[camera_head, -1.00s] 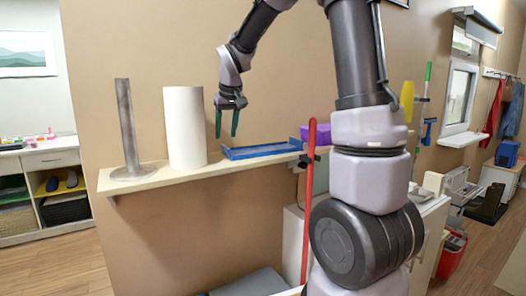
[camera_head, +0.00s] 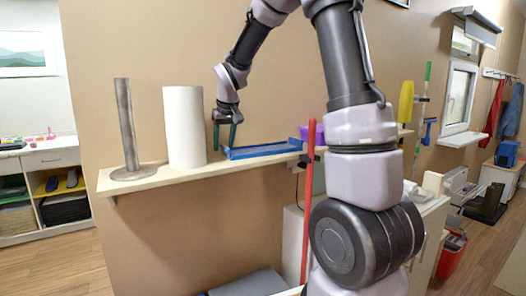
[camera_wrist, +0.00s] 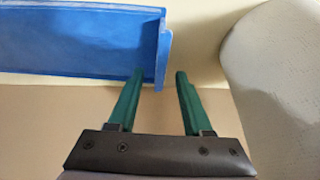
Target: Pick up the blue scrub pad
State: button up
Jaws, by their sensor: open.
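I cannot pick out a separate blue scrub pad in either view. A shallow blue tray (camera_head: 262,150) with low raised edges lies on the wall shelf. In the wrist view the blue tray (camera_wrist: 80,45) fills the upper left, its end wall by my fingertips. My gripper (camera_head: 224,146) has green fingers pointing down at the tray's left end, close to the shelf. In the wrist view my gripper (camera_wrist: 160,76) is open, with nothing held between the fingers. The tray's far side is cut off in the wrist view.
A white paper roll (camera_head: 184,128) stands upright just left of my gripper, and close on the right in the wrist view (camera_wrist: 285,70). A grey metal post on a round base (camera_head: 128,130) stands further left on the shelf (camera_head: 150,178). A red pole (camera_head: 308,200) rises in front of the shelf's right part.

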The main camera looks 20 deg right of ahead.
jog(key=shift+f, duration=0.1)
grip_shut()
dwell(0.3)
